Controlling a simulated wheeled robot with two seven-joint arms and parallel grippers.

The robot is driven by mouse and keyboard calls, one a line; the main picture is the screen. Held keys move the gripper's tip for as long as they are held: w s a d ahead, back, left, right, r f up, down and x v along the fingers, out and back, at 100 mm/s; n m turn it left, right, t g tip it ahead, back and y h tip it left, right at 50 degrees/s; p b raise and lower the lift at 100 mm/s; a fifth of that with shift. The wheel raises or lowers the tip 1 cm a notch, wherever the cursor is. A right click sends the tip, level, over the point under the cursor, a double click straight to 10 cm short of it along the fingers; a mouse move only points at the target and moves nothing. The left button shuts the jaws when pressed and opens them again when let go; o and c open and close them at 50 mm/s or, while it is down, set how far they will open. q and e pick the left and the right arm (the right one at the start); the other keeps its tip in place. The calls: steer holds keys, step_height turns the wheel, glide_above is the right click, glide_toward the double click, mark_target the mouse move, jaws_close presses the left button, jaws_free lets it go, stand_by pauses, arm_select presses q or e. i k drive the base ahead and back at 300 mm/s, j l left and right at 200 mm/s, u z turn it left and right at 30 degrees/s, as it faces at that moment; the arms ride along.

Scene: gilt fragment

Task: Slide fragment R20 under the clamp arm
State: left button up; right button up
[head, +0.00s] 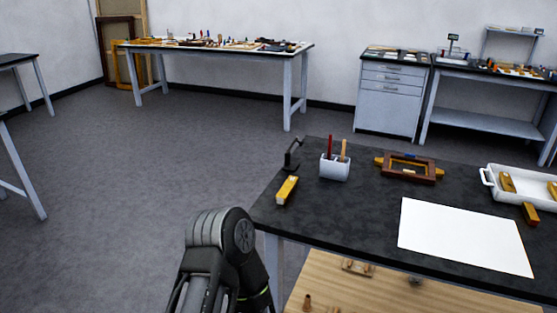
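A dark clamp (292,154) stands at the left back corner of the near black-topped table. A gold and brown fragment (287,190) lies on the tabletop just in front of it, apart from the clamp's upright as far as I can see. More gilt fragments lie at the right: one (507,182) in a white tray, one (530,213) at or beside the tray's front edge, and another (553,190) cut by the picture edge. No label is readable, so I cannot tell which is R20. Neither of my grippers shows; only a dark arm link of mine is at the bottom.
On the near table (345,220) are a white holder (335,167) with tools, a brown frame (408,168), a white sheet (462,235) and the white tray (489,176). A wooden surface (330,285) lies below the front edge. Open floor is at left; benches stand behind.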

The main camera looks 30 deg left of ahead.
mark_target(284, 194)
steer(key=i+j, duration=0.15)
steer(key=j, duration=0.35)
steer(key=i+j+z, duration=0.15)
steer(key=j, duration=0.9)
steer(key=i+j+z, duration=0.1)
steer(key=j, duration=0.45)
steer(key=i+j+z, duration=0.1)
steer(key=j, duration=0.45)
steer(key=i, duration=0.55)
